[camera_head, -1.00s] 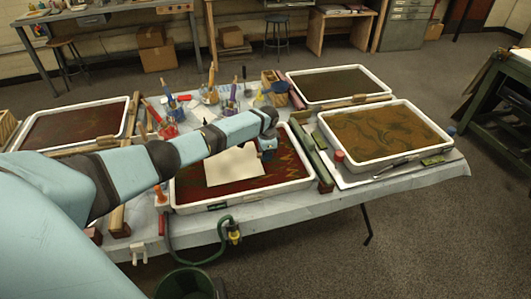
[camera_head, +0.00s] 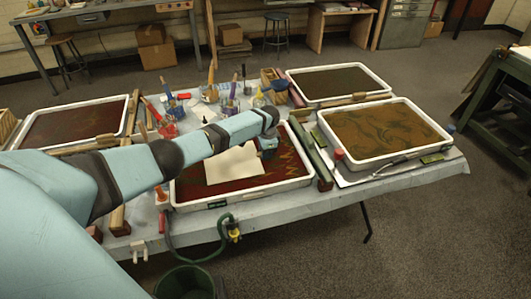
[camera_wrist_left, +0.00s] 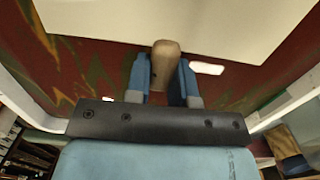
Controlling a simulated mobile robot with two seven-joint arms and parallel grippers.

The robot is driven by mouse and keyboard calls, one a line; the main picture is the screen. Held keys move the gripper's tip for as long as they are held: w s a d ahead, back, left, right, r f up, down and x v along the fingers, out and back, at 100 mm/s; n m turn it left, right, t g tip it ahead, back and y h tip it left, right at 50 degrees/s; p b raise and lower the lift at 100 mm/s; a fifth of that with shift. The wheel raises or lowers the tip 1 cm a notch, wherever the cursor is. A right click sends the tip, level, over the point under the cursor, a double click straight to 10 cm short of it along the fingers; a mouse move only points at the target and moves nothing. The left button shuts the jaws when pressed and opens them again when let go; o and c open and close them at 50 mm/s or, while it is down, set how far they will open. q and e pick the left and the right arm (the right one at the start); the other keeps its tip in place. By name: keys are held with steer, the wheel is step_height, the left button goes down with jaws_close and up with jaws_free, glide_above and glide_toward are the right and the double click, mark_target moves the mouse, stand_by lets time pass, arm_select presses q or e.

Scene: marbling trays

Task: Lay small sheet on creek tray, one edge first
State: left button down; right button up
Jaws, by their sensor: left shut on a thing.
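The small pale cream sheet (camera_head: 232,165) is over the dark red marbled tray (camera_head: 190,205) at the front middle. Its name on the small green label cannot be read. The sheet also shows in the left wrist view (camera_wrist_left: 220,22), above the red pattern. My left gripper (camera_head: 267,150) is at the sheet's right side, inside the tray's outline. In the left wrist view its blue fingers (camera_wrist_left: 166,80) are shut on a rounded wooden piece (camera_wrist_left: 166,50) at the sheet's edge. Whether the sheet touches the tray's surface cannot be told. My right gripper is not in view.
An ochre tray (camera_head: 440,137) stands to the right, a dark green tray (camera_head: 298,98) behind, another red tray (camera_head: 126,120) at left. Brush pots (camera_head: 228,107) crowd the table behind the front tray. A green hose (camera_head: 222,235) and bucket (camera_head: 185,282) are at the front.

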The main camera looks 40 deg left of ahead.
arm_select(q)
steer(key=c, duration=0.6)
jaws_free()
steer(key=shift+r+p, duration=2.1)
steer(key=shift+r, duration=0.1)
steer(key=shift+r+p, duration=1.75)
steer(key=shift+r, duration=0.05)
